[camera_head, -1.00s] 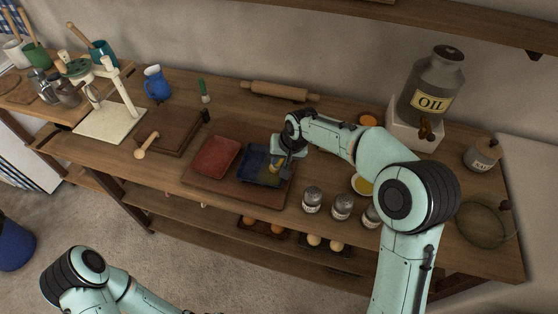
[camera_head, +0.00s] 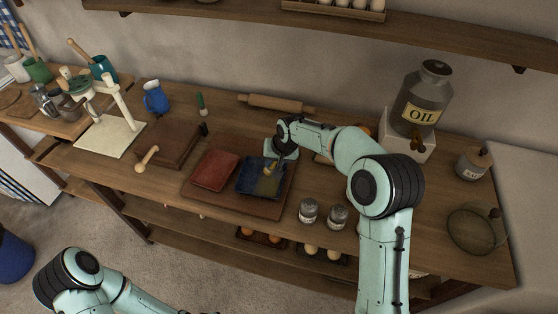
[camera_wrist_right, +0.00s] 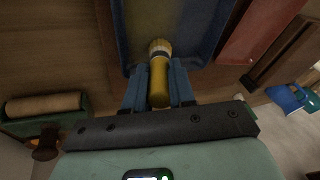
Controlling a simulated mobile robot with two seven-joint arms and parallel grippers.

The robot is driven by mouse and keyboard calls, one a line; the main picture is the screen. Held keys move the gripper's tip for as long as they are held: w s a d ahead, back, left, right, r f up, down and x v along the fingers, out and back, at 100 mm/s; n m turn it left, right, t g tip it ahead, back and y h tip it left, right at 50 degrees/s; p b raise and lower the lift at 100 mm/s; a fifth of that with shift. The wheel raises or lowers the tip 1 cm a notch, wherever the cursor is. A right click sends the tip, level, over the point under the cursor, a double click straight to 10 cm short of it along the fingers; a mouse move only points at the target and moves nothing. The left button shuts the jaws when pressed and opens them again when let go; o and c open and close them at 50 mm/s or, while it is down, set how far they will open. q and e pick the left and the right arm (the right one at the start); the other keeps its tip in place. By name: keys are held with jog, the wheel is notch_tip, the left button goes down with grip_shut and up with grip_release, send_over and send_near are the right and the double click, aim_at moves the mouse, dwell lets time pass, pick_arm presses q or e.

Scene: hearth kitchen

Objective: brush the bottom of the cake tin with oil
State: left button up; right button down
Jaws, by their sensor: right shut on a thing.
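A blue rectangular cake tin (camera_head: 246,180) lies on a brown board (camera_head: 228,203) on the worktop. Part of its floor has a yellowish-brown sheen; the rest looks dark blue. My right gripper (camera_head: 274,162) is above the tin's far right part, shut on a brush (camera_head: 269,169). In the right wrist view the yellow brush handle (camera_wrist_right: 159,82) sits between the fingers of the gripper (camera_wrist_right: 160,88), its head over the tin (camera_wrist_right: 205,45). I cannot tell whether the bristles touch the floor. My left gripper is out of view.
A red tin (camera_head: 213,171) lies left of the blue one. Two shakers (camera_head: 308,211) stand in front at right. A metal oil can (camera_head: 425,100) stands on a white block (camera_head: 408,140) behind my right arm. A rolling pin (camera_head: 272,103) lies at the back.

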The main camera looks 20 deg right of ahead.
jog(key=shift+w+a, duration=0.55)
jog(key=shift+a, duration=0.05)
jog(key=shift+w+a+r+p, duration=0.1)
jog(key=shift+a+p, duration=0.2)
jog(key=shift+a, duration=0.1)
jog(key=shift+w+a+p, duration=0.3)
jog(key=shift+w+a, duration=0.1)
jog(key=shift+a, duration=0.3)
jog(key=shift+w+a, duration=0.25)
jog(key=shift+w, duration=0.05)
jog(key=shift+s+a+f, duration=0.1)
jog(key=shift+s+f, duration=0.1)
jog(key=shift+s, duration=0.15)
jog(key=shift+s+a+b, duration=0.35)
jog(key=shift+s+b, duration=0.2)
jog(key=shift+s, duration=0.1)
jog(key=shift+s+a+b, duration=0.3)
jog(key=shift+s+b, duration=0.2)
jog(key=shift+s, duration=0.1)
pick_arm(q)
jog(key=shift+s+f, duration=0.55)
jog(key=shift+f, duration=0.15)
pick_arm(e)
jog(key=shift+s+a+r, duration=0.1)
jog(key=shift+s+a, duration=0.1)
jog(key=shift+s, duration=0.1)
